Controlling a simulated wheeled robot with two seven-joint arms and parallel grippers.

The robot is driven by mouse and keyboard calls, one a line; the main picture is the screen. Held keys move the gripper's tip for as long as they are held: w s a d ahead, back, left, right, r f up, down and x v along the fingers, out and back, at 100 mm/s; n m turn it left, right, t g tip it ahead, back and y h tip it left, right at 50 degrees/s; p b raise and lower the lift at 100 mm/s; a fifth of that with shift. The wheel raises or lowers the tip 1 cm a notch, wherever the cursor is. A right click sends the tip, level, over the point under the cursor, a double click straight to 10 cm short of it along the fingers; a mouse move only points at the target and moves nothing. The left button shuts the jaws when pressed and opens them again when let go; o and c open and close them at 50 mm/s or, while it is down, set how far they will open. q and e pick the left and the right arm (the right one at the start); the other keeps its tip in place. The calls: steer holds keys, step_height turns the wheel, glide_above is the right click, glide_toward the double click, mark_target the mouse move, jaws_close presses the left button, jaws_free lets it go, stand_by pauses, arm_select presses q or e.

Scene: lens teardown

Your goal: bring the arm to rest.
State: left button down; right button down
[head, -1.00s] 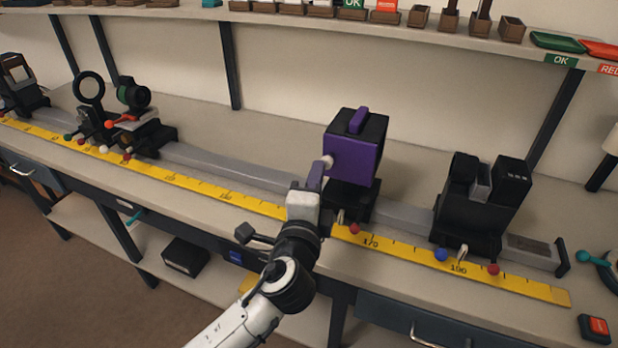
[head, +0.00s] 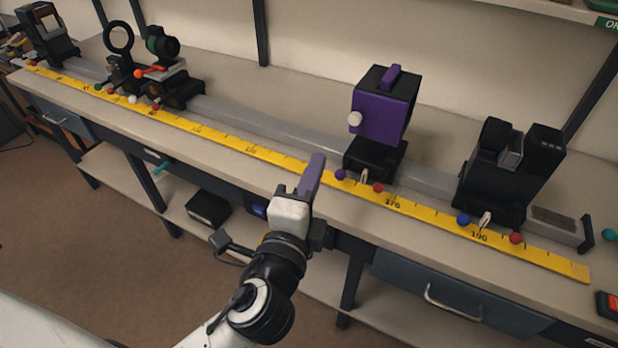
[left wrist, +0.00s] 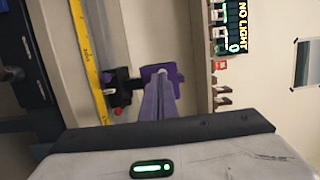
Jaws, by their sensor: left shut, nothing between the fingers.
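My left gripper (head: 317,165) is shut and empty, its purple fingers pressed together over the front edge of the bench, in front of the yellow scale. The purple and black box (head: 383,118) with a white knob (head: 355,119) stands upright on its rail carriage behind and to the right of the fingers, apart from them. In the left wrist view the shut fingers (left wrist: 161,82) point at the purple box (left wrist: 174,75), which they partly hide. My right gripper is not in view.
The grey rail (head: 270,132) runs along the bench behind the yellow scale (head: 232,143). A black holder (head: 510,165) stands on the right, ring and lens mounts (head: 160,80) on the left. A drawer handle (head: 452,300) juts from the bench front. The floor (head: 110,240) before the bench is clear.

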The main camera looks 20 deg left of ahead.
arm_select(q)
steer(key=s+a+f+n+g+y, duration=0.2)
steer(key=s+a+f+n+g, duration=0.55)
steer(key=f, duration=0.45)
steer(key=s+f+n+g+h, duration=0.3)
steer(key=s+f+n+g, duration=0.5)
steer(key=s, duration=0.7)
steer(key=w+d+f+t+h, duration=0.1)
steer(key=w+d+f+t, duration=0.1)
steer(key=f, duration=0.5)
steer(key=w+d+f+t+h, duration=0.1)
steer(key=w+d+f+t, duration=0.1)
steer(key=f+t, duration=0.2)
step_height(320, 180, down, 3)
steer(key=shift+d+r+h, duration=0.1)
steer(key=shift+d+h, duration=0.2)
steer(key=shift+d, duration=0.05)
